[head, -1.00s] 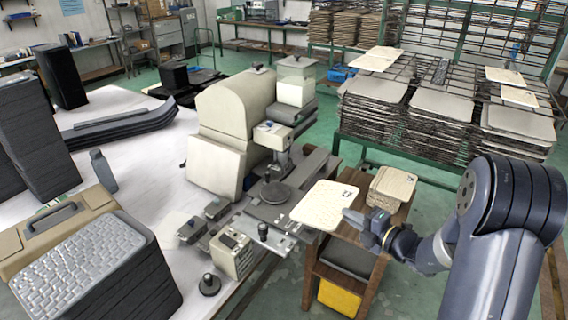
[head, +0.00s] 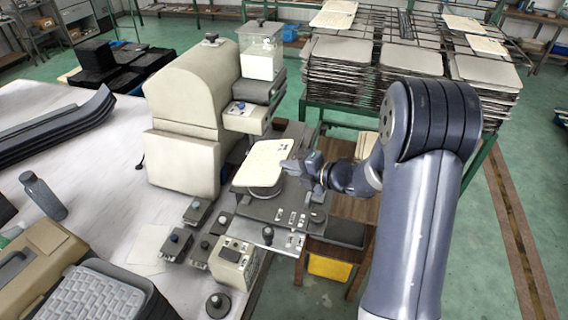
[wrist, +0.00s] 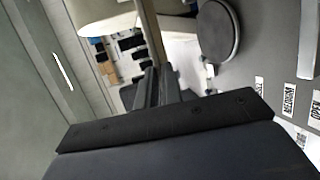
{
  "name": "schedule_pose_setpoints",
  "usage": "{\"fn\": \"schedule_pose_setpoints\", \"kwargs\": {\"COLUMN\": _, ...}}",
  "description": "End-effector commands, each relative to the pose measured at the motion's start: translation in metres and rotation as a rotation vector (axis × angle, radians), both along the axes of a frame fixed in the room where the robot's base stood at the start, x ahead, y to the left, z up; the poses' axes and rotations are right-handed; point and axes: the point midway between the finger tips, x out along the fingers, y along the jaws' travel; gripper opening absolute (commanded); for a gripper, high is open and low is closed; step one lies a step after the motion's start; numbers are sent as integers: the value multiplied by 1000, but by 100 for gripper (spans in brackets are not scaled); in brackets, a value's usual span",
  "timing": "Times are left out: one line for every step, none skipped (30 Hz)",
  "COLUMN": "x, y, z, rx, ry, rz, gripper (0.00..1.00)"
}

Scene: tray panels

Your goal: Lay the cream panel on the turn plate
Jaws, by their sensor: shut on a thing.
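My gripper (head: 303,170) is shut on the right edge of the cream panel (head: 262,160), which lies roughly flat in the head view. The dark round turn plate (head: 264,193) shows below the panel's front edge, and the panel hides most of it. In the wrist view my gripper's fingers (wrist: 160,88) hold the panel (wrist: 150,35), seen nearly edge-on as a thin pale strip. The turn plate (wrist: 217,32) appears there to the right of that strip, with a visible gap between them.
The beige machine (head: 185,105) stands close behind and left of the panel. Small control boxes (head: 197,212) and a black knob (head: 267,233) are in front. A wooden stand with a yellow bin (head: 329,267) is below my arm. Wire racks of panels (head: 345,50) stand behind.

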Motion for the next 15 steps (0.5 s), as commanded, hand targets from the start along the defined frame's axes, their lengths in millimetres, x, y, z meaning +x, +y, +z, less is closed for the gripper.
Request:
{"fn": "schedule_pose_setpoints", "kwargs": {"x": 0, "y": 0, "z": -5, "rx": 0, "ry": 0, "rz": 0, "gripper": 0}}
{"fn": "schedule_pose_setpoints", "kwargs": {"x": 0, "y": 0, "z": -7, "rx": 1, "ry": 1, "rz": 0, "gripper": 0}}
{"fn": "schedule_pose_setpoints", "kwargs": {"x": 0, "y": 0, "z": -11, "rx": 1, "ry": 1, "rz": 0, "gripper": 0}}
{"fn": "schedule_pose_setpoints", "kwargs": {"x": 0, "y": 0, "z": -13, "rx": 1, "ry": 1, "rz": 0, "gripper": 0}}
{"fn": "schedule_pose_setpoints", "kwargs": {"x": 0, "y": 0, "z": -16, "rx": 1, "ry": 1, "rz": 0, "gripper": 0}}
{"fn": "schedule_pose_setpoints", "kwargs": {"x": 0, "y": 0, "z": -20, "rx": 1, "ry": 1, "rz": 0, "gripper": 0}}
{"fn": "schedule_pose_setpoints", "kwargs": {"x": 0, "y": 0, "z": -23, "rx": 1, "ry": 1, "rz": 0, "gripper": 0}}
{"fn": "schedule_pose_setpoints", "kwargs": {"x": 0, "y": 0, "z": -26, "rx": 1, "ry": 0, "rz": 0, "gripper": 0}}
{"fn": "schedule_pose_setpoints", "kwargs": {"x": 0, "y": 0, "z": -30, "rx": 1, "ry": 0, "rz": 0, "gripper": 0}}
{"fn": "schedule_pose_setpoints", "kwargs": {"x": 0, "y": 0, "z": -33, "rx": 1, "ry": 0, "rz": 0, "gripper": 0}}
{"fn": "schedule_pose_setpoints", "kwargs": {"x": 0, "y": 0, "z": -36, "rx": 1, "ry": 0, "rz": 0, "gripper": 0}}
{"fn": "schedule_pose_setpoints", "kwargs": {"x": 0, "y": 0, "z": -40, "rx": 1, "ry": 0, "rz": 0, "gripper": 0}}
{"fn": "schedule_pose_setpoints", "kwargs": {"x": 0, "y": 0, "z": -43, "rx": 1, "ry": 0, "rz": 0, "gripper": 0}}
{"fn": "schedule_pose_setpoints", "kwargs": {"x": 0, "y": 0, "z": -46, "rx": 1, "ry": 0, "rz": 0, "gripper": 0}}
{"fn": "schedule_pose_setpoints", "kwargs": {"x": 0, "y": 0, "z": -50, "rx": 1, "ry": 0, "rz": 0, "gripper": 0}}
